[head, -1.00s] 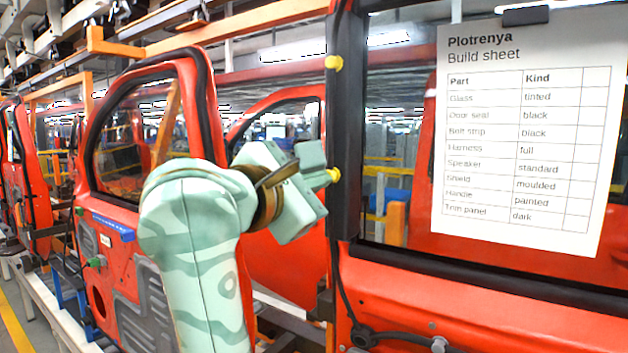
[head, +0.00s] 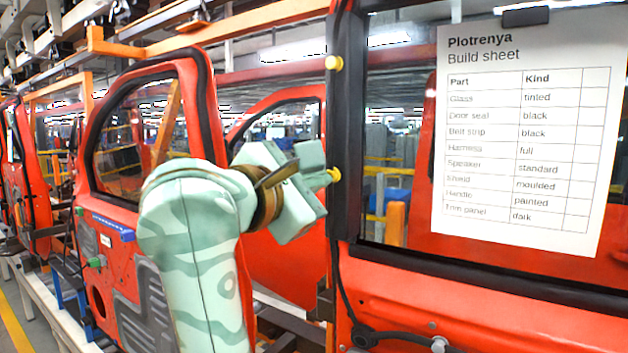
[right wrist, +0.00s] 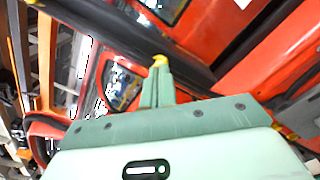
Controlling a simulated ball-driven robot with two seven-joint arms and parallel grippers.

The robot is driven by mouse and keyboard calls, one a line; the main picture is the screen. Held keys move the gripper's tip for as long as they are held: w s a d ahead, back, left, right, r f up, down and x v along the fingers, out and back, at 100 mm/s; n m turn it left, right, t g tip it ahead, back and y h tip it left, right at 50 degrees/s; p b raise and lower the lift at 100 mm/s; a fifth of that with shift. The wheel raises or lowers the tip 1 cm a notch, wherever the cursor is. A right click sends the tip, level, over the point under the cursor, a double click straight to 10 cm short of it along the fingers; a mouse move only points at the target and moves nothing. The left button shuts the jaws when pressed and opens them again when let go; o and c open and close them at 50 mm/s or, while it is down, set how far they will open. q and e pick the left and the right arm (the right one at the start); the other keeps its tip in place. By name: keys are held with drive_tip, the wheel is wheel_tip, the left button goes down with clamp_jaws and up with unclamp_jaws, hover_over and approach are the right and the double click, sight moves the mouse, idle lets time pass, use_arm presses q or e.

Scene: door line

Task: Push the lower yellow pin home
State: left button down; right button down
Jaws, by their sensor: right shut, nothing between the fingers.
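The lower yellow pin (head: 335,174) sits on the left edge of the black upright frame, partly hidden by my right fingertips. The upper yellow pin (head: 334,62) stands out of the same frame higher up. My right gripper (head: 324,172) is shut and empty, its tips right against the lower pin or very close to it. In the right wrist view the shut fingers (right wrist: 158,82) point at the yellow pin (right wrist: 159,60), which shows just past their tips. I cannot tell how far the lower pin stands out. My left gripper is not in view.
The black frame (head: 345,130) belongs to a red door (head: 450,300) with a build sheet (head: 525,130) on its window. Another red door (head: 125,260) stands behind my right arm at left. A dark cable (head: 345,290) hangs below the frame.

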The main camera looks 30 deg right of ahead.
drive_tip(key=shift+w+d, duration=0.25)
drive_tip(key=shift+d, duration=0.25)
idle(0.7)
drive_tip(key=shift+a, duration=0.1)
drive_tip(key=v, duration=0.6)
drive_tip(key=shift+s+a, duration=0.15)
drive_tip(key=shift+a, duration=0.1)
